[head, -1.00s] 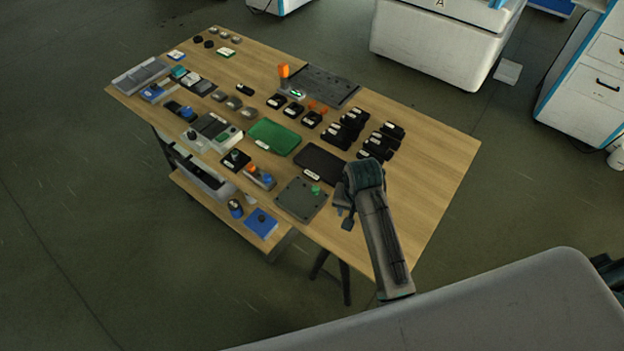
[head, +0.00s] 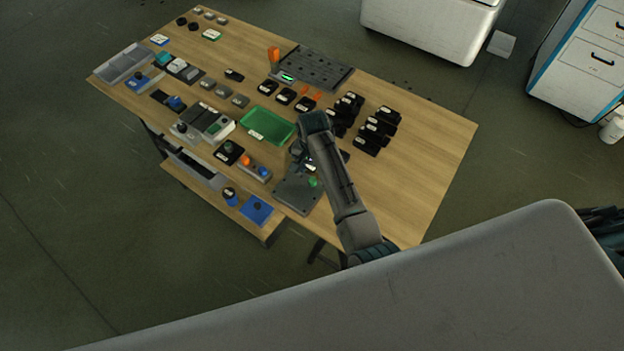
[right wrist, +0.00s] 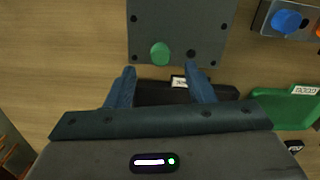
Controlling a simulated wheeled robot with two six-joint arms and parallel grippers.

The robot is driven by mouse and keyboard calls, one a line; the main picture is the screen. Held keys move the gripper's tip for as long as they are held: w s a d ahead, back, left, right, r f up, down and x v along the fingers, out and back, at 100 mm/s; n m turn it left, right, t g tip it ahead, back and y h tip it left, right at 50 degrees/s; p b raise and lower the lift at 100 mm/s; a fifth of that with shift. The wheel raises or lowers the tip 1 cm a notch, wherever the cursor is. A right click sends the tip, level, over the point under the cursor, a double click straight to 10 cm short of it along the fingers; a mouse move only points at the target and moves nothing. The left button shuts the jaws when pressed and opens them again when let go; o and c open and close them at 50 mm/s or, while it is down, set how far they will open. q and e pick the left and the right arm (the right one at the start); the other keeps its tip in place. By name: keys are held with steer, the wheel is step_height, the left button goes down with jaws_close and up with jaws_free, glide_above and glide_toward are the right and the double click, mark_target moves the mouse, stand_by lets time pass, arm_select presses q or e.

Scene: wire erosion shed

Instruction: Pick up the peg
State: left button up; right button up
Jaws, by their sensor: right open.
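A green peg (head: 312,182) stands on a dark grey plate (head: 291,196) with holes near the table's front edge. In the right wrist view, the green peg (right wrist: 160,53) shows as a rounded top near the plate's (right wrist: 178,18) lower edge. My right gripper (head: 298,153) is open and empty above the table, beside the plate. In the right wrist view its two blue fingers (right wrist: 160,80) are spread, with the peg just ahead of the gap between them. A black tray (right wrist: 150,92) lies below the fingers, partly hidden by the gripper. My left gripper is not in view.
A green tray (head: 267,124) lies left of my right arm. Blocks with an orange knob (head: 244,160) and blue knob sit left of the plate. Several black blocks (head: 372,135) stand to the right. The table's right front part is bare wood.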

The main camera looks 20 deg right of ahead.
mark_target(312, 180)
step_height(312, 180, down, 3)
steer(key=shift+s+a+f+p, duration=0.1)
steer(key=shift+s+a+p, duration=0.05)
steer(key=shift+p, duration=0.45)
steer(key=shift+f, duration=0.45)
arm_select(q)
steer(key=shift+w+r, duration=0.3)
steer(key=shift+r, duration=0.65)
arm_select(e)
steer(key=c, duration=1.1)
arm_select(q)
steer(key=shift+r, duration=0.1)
arm_select(e)
steer(key=shift+o, duration=0.2)
